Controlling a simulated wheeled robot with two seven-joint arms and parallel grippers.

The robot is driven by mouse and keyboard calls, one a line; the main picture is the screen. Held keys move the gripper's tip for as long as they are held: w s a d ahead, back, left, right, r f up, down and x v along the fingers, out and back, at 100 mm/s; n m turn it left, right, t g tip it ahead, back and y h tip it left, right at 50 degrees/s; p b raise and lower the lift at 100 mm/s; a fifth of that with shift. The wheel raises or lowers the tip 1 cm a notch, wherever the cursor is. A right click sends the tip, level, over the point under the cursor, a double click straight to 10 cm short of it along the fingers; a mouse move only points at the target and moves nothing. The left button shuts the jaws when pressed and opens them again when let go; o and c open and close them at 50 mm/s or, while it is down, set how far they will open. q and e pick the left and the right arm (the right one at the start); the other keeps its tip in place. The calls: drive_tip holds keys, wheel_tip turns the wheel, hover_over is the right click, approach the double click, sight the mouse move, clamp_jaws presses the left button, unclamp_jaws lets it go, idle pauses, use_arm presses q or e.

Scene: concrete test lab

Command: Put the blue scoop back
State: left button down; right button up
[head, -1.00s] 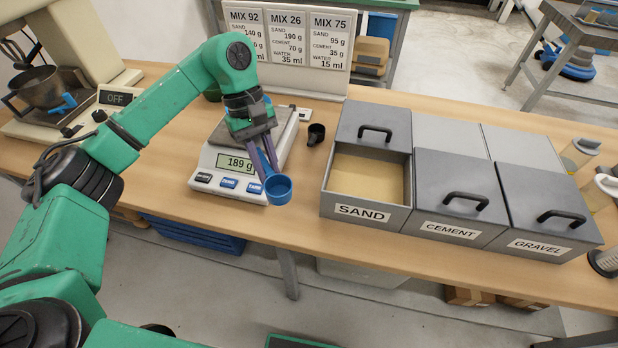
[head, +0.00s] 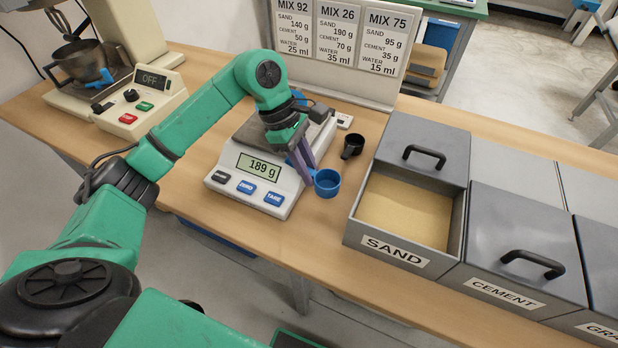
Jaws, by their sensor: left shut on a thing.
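The blue scoop (head: 327,183) is a round cup with its handle in my left gripper (head: 304,176). The gripper's purple fingers are shut on the handle. The scoop's cup is at the right front corner of the scale (head: 270,196), above or close to the table; its exact height is hard to tell. The scale reads 189 g. The SAND bin (head: 404,214) is to the right of the scoop, its lid slid back, with sand showing inside. My right gripper is not in view.
A small black cup (head: 353,146) stands behind the scoop. The CEMENT bin (head: 511,243) is closed. A mixer (head: 88,62) stands at the far left, its control box (head: 138,103) showing OFF. A mix board (head: 340,45) stands behind the scale.

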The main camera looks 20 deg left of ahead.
use_arm(q)
wheel_tip(320, 180, down, 3)
drive_tip(key=shift+s+d, duration=0.1)
drive_tip(key=shift+f, duration=0.5)
drive_tip(key=c, duration=0.8)
unclamp_jaws()
drive_tip(key=shift+o, duration=0.2)
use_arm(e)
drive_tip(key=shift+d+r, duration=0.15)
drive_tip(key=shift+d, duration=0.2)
use_arm(q)
drive_tip(key=shift+r, duration=0.15)
drive_tip(key=shift+r, duration=0.2)
drive_tip(key=b+v, duration=0.1)
drive_tip(key=v, duration=1)
drive_tip(key=shift+a+r, duration=0.2)
drive_tip(key=shift+r, duration=0.15)
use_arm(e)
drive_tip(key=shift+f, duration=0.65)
